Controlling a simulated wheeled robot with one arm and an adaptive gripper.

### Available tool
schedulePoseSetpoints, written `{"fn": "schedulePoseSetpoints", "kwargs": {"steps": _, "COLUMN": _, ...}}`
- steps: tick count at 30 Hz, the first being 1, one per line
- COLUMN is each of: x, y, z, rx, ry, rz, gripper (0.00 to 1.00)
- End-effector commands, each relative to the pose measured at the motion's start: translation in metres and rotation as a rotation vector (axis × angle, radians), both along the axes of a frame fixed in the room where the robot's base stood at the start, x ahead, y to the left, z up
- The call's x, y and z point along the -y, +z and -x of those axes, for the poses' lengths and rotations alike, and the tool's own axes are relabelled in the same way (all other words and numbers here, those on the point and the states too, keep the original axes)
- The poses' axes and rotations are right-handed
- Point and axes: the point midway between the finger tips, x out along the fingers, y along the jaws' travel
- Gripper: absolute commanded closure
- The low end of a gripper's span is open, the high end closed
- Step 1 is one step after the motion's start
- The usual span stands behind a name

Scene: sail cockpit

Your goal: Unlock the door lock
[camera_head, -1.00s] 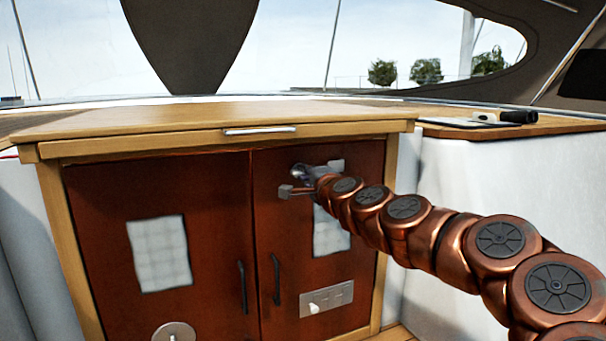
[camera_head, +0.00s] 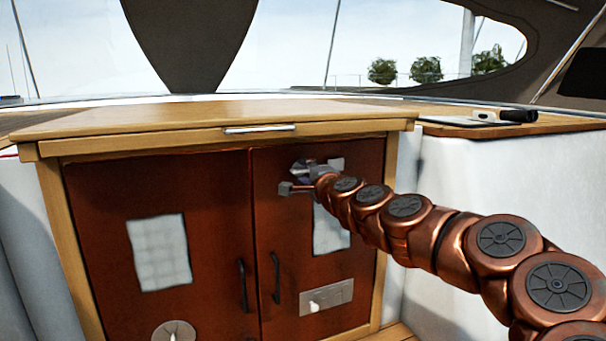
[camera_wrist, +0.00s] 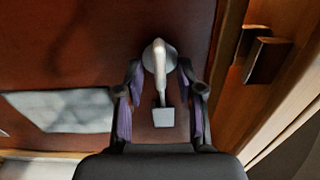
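A round silver door lock with a pale upright turn lever (camera_wrist: 158,65) sits on the red-brown door in the wrist view. My gripper (camera_wrist: 159,84) has its two purple-padded fingers on either side of the lever, with gaps showing on both sides. Whether the fingertips touch the door is unclear. A small grey square piece (camera_wrist: 163,117) shows just below the lever, between the fingers. In the head view my gripper (camera_head: 304,180) is at the upper part of the right cabinet door (camera_head: 285,225). The lock's round plate (camera_head: 298,167) is partly hidden behind it there.
Two dark vertical handles (camera_head: 276,279) flank the door seam. A metal switch panel (camera_head: 327,298) is low on the right door, and a round plate (camera_head: 173,332) is low on the left door. A wooden top (camera_head: 220,114) overhangs above. A dark metal fitting (camera_wrist: 267,60) is near the frame.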

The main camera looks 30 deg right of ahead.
Motion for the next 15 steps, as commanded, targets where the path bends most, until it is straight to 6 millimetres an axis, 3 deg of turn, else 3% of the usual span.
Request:
{"fn": "schedulePoseSetpoints", "kwargs": {"steps": 8, "x": 0.0, "y": 0.0, "z": 0.005, "rx": 0.0, "ry": 0.0, "rz": 0.0, "gripper": 0.62}}
{"fn": "schedulePoseSetpoints", "kwargs": {"steps": 15, "x": -0.006, "y": 0.001, "z": 0.03, "rx": 0.002, "ry": 0.001, "rz": 0.001, "gripper": 0.62}}
